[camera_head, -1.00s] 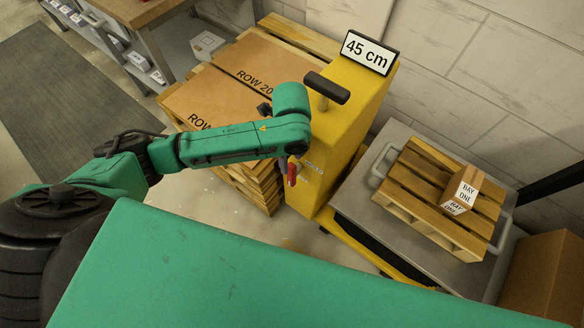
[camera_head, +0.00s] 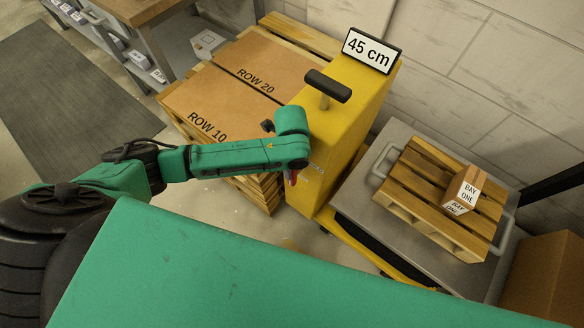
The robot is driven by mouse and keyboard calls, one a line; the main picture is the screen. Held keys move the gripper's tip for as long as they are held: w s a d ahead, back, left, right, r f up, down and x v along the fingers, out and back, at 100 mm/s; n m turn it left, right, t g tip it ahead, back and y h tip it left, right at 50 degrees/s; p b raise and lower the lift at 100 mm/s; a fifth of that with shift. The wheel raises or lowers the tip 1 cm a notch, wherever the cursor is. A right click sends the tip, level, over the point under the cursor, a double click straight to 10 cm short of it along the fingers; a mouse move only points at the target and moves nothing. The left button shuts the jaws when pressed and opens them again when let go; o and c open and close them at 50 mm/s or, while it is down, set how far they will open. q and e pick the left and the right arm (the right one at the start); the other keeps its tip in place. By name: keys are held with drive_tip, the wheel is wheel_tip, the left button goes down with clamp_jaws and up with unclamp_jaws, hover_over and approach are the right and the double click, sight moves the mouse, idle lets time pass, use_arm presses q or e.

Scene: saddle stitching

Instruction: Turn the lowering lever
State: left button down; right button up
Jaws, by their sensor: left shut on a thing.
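The red lowering lever (camera_head: 291,179) is on the near-left side of the yellow lift column (camera_head: 337,130), mostly hidden under my left arm's wrist. My left gripper (camera_head: 287,174) is at the lever and shut on it; its fingers are largely covered by the green wrist above. A sign on top of the column reads 45 cm (camera_head: 369,51). A grey lift platform (camera_head: 353,203) to the right of the column bears a wooden pallet (camera_head: 412,205) with a small box marked BAY ONE (camera_head: 465,189). My right gripper is not in view.
Cartons marked ROW 20 (camera_head: 268,62) and ROW 10 (camera_head: 205,100) lie on a pallet left of the column. A black handle (camera_head: 328,86) sticks up from the column. A brown box (camera_head: 549,279) stands at the lower right. Open floor lies at left.

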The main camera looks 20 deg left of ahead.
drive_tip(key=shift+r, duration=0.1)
use_arm(q)
drive_tip(key=shift+a+r+g+h+p, duration=0.15)
drive_tip(key=shift+a+g+h+p, duration=0.15)
drive_tip(key=shift+h+p, duration=0.3)
drive_tip(key=shift+w+a+h+p, duration=0.15)
drive_tip(key=shift+h+p, duration=0.2)
drive_tip(key=shift+h, duration=0.35)
use_arm(e)
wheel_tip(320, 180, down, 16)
drive_tip(key=b, duration=1.8)
use_arm(q)
drive_tip(key=shift+w+a+f+g+h+b, duration=0.2)
drive_tip(key=shift+a+f+g+h, duration=0.5)
drive_tip(key=shift+h, duration=1.45)
drive_tip(key=shift+w+f+g+h+b, duration=0.1)
drive_tip(key=shift+f+g+h+b, duration=0.2)
drive_tip(key=shift+g+h, duration=1.3)
drive_tip(key=shift+w+a+f+g+h+b, duration=0.15)
drive_tip(key=shift+a+f+g+h, duration=0.35)
drive_tip(key=shift+h, duration=2.15)
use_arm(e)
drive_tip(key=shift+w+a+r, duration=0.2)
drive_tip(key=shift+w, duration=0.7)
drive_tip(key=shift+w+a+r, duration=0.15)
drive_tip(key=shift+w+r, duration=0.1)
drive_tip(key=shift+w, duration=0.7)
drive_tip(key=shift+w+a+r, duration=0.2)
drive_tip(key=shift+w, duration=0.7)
